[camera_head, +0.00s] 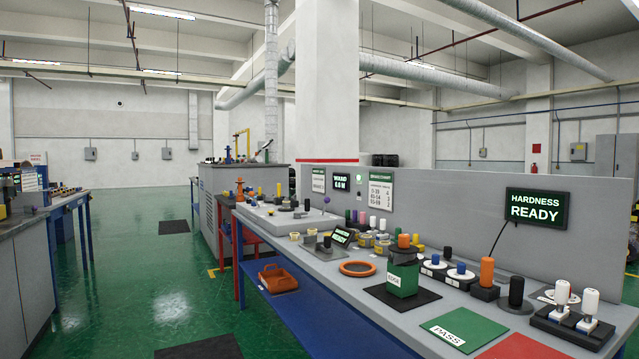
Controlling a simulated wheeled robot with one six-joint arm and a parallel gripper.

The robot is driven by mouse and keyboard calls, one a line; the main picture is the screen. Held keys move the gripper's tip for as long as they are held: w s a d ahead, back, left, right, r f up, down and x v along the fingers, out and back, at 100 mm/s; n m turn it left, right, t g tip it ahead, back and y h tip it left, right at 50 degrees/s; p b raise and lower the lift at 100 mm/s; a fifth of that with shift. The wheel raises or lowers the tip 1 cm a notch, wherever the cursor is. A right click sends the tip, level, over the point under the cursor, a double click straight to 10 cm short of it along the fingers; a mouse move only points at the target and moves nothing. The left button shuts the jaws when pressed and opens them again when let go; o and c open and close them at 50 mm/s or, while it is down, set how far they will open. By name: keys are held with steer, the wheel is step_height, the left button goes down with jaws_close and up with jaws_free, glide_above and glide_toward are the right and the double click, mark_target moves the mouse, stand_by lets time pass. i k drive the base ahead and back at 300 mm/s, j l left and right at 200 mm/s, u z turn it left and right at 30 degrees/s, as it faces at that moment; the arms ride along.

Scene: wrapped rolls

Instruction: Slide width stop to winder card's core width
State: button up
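A white card with a dark green header (381,191) hangs on the grey back panel and shows rows of numbers too small to read surely. A smaller white card (318,180) hangs left of it. A dark display between them (340,183) reads "WOUND" with a figure like 6.5 M. I cannot tell which part is the width stop, nor which card is the winder's. My gripper is not in view.
The grey bench (340,290) holds a green bin (403,275) on a black mat, an orange ring (357,268), knobbed blocks and a green PASS pad (463,332). A display (537,208) reads "HARDNESS READY". An orange tray (278,278) sits below. Green floor left is mostly open.

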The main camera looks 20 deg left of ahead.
mark_target(447, 250)
steer(key=i+j+u, duration=1.2)
steer(key=i, duration=0.15)
steer(key=i+u, duration=0.45)
steer(key=i+z, duration=0.15)
steer(key=i, duration=0.45)
steer(key=i+j+z, duration=0.2)
steer(key=i, duration=0.35)
steer(key=i+j+z, duration=0.15)
steer(key=i, duration=0.45)
steer(key=i+j+z, duration=0.25)
steer(key=i+z, duration=0.15)
steer(key=i+j+z, duration=0.3)
steer(key=z, duration=0.15)
steer(key=i+j+z, duration=0.5)
steer(key=j+z, duration=0.3)
steer(key=j, duration=0.2)
steer(key=z, duration=1.15)
